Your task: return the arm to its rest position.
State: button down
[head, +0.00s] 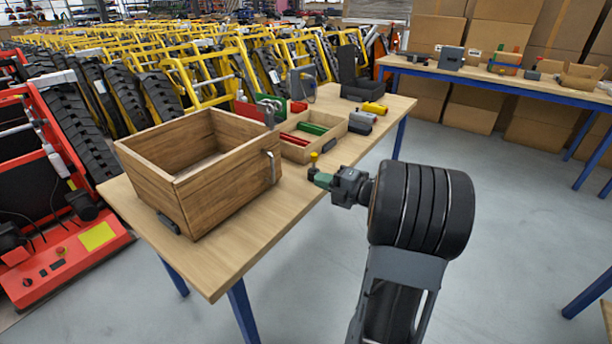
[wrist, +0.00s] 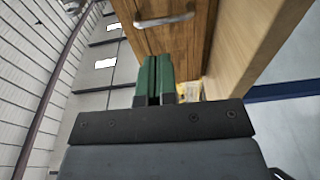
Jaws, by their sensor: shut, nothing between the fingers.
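My gripper (head: 320,179) is in front of the table's near right edge, at the end of my dark arm. In the wrist view its two green fingers (wrist: 154,68) lie side by side, shut with nothing between them. The wooden box (head: 190,165) stands to its left in the head view, open at the top, with a metal handle on its right side. In the wrist view the box's wooden side (wrist: 167,50) and its metal handle (wrist: 164,20) lie beyond the fingertips. The fingers look apart from the box.
The wooden table (head: 240,250) carries a divided tray (head: 297,152) with red and green pieces, a black open box (head: 363,88) and a yellow item (head: 374,108). A second table (head: 500,76) stands behind. Red and yellow tracked carriers fill the left.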

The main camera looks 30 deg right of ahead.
jog(key=shift+v, duration=0.85)
jog(key=s+d+f+m+g+h+p, duration=0.1)
jog(key=d+f+m+g+h+p, duration=0.15)
jog(key=d+m+h, duration=0.4)
jog(key=s+d+f+m+g+h+p, duration=0.1)
jog(key=d+f+m+g+h, duration=0.2)
jog(key=m+h, duration=0.7)
jog(key=s+a+r+m+g+y+p, duration=0.2)
jog(key=s+a+r+p, duration=0.2)
jog(key=a, duration=0.5)
jog(key=s+a+r+m+g+y+p, duration=0.2)
jog(key=s+a+r+m+y+p, duration=0.1)
jog(key=a+r+p, duration=0.4)
jog(key=s+a+r+m+g+y+p, duration=0.2)
jog(key=s+a+r+p, duration=0.3)
jog(key=a+r, duration=0.4)
jog(key=s+a, duration=0.1)
jog(key=a, duration=0.2)
jog(key=shift+a+r+m+p, duration=0.25)
jog(key=shift+a+m+p, duration=0.05)
jog(key=shift+m+p, duration=0.05)
jog(key=shift+d, duration=0.1)
